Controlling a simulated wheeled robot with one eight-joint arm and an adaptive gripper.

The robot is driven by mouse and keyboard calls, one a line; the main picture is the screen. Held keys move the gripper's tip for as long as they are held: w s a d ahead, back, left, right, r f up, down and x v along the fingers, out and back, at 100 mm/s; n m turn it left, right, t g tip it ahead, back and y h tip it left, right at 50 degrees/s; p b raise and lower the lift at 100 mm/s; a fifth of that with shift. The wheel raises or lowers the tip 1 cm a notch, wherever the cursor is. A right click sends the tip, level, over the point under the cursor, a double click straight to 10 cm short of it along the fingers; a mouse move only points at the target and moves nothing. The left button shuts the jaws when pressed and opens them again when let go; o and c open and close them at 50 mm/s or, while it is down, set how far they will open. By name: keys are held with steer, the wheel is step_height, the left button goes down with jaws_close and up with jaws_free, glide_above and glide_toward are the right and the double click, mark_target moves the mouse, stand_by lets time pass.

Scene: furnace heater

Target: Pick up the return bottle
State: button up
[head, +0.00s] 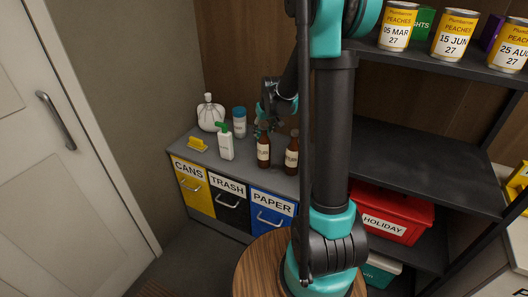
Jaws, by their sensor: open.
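Two brown bottles with pale labels stand upright on the grey counter (240,164), a left one (263,153) and a right one (291,160). Their label text is too small to read, so I cannot tell which is the return bottle. My gripper (264,128) is open and points down over the top of the left bottle. Its dark fingers overlap that bottle's neck in the picture; I cannot tell whether they touch it. My arm passes close beside the right bottle in the picture.
A green-topped white spray bottle (226,144), blue-lidded container (239,122), tied white bag (211,113) and yellow sponge-like item (197,144) share the counter. CANS (190,188), TRASH (229,205) and PAPER (272,211) drawers sit below. Shelves with peach cans (398,28) stand right.

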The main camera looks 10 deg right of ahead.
steer(key=shift+x, duration=1.25)
jaws_close()
